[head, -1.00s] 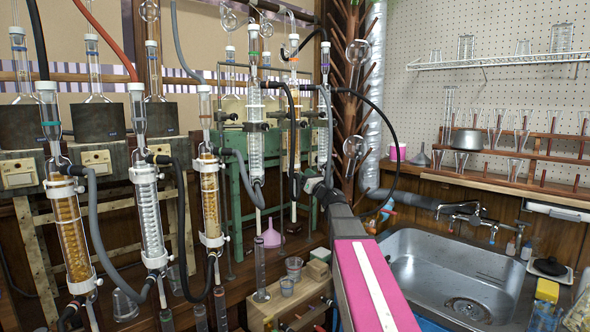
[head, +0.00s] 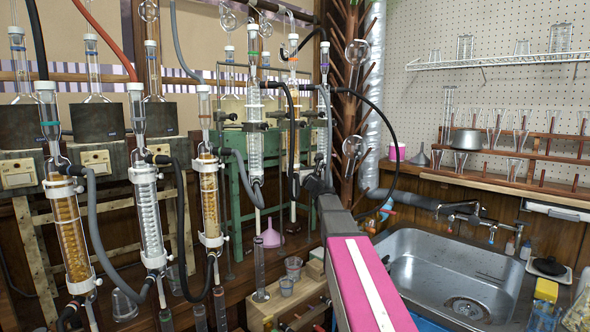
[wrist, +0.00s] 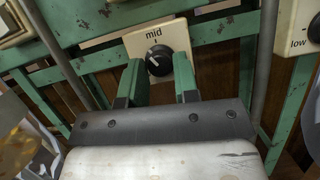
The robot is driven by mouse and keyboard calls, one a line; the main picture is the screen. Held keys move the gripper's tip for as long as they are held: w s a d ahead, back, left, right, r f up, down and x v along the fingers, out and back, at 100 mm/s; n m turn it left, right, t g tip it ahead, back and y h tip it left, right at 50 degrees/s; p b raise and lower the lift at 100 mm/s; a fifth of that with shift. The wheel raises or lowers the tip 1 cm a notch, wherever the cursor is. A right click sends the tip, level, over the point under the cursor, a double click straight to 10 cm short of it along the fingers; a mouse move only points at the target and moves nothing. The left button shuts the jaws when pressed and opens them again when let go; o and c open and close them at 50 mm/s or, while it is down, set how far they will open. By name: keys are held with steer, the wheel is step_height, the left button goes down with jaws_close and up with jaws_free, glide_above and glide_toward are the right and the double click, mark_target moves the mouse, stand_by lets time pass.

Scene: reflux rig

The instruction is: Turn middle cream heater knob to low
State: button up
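In the wrist view, a cream heater panel (wrist: 142,42) labelled "mid" is fixed on the green frame. It carries a round black knob (wrist: 158,61), whose pale pointer mark slants to the upper left. My gripper (wrist: 159,72) is open, its green fingers apart, one to the left and one to the right of the knob. The knob shows in the gap near the fingertips; I cannot tell whether either finger touches it. In the head view my arm reaches toward the green frame (head: 234,190), and the gripper's fingers and this knob are not clearly visible.
A second cream panel labelled "low" (wrist: 300,38) is at the right of the wrist view. Glass condensers (head: 209,195) and grey and black hoses (head: 92,225) crowd the left in the head view. A metal sink (head: 450,270) lies right of my arm.

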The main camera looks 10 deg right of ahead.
steer(key=shift+w+d+n+g+y, duration=0.1)
steer(key=shift+n+g+y, duration=0.55)
steer(key=shift+n, duration=1.1)
steer(key=shift+d+n+g+y, duration=0.1)
steer(key=shift+n+g+y, duration=0.5)
steer(key=shift+n, duration=1.15)
steer(key=o, duration=0.9)
steer(key=shift+a+m+t, duration=0.1)
steer(key=shift+m+t, duration=0.2)
steer(key=shift+t, duration=0.05)
